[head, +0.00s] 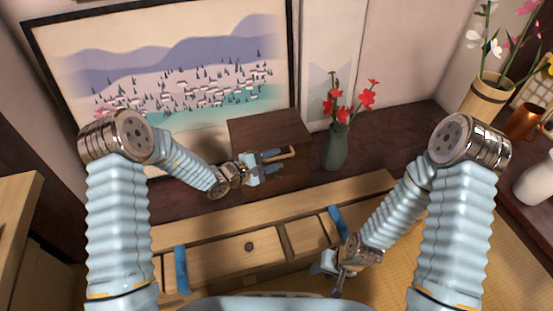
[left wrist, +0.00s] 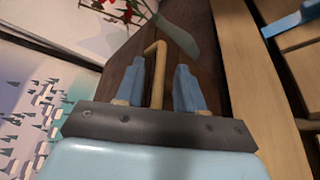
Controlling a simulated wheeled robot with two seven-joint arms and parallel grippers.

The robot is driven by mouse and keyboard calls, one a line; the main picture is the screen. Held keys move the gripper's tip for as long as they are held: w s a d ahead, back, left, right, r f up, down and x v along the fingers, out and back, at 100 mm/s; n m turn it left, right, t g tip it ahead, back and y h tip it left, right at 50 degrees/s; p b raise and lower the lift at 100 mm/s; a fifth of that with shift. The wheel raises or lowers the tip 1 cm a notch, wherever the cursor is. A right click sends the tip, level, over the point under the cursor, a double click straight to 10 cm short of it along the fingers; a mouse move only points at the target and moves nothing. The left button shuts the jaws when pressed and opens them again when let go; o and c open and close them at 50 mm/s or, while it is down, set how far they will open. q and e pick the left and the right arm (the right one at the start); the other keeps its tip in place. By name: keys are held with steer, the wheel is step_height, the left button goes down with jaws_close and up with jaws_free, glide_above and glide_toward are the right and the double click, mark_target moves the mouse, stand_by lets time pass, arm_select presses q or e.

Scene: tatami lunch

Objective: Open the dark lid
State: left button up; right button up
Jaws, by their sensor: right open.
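A dark brown box stands against the back wall, and its dark lid (head: 270,127) is its flat top in the head view, lying closed. A light wooden handle (head: 288,153) sits at the lid's front edge. My left gripper (head: 268,162) is at this handle. In the left wrist view, the bent handle (left wrist: 159,75) runs between the two blue fingers of my left gripper (left wrist: 160,82), with a gap on each side. The left gripper is open. My right gripper (head: 329,275) is open and low at the right, away from the box.
A green vase (head: 337,147) with red flowers stands close right of the box. A wooden drawer unit (head: 220,258) with blue handles lies in front. A framed landscape picture (head: 160,60) is behind. A flower pot (head: 487,98) and copper cup (head: 522,121) are far right.

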arm_select(q)
steer(key=shift+w+d+f, duration=0.15)
steer(key=shift+w+d, duration=0.25)
steer(key=shift+d, duration=0.2)
jaws_close()
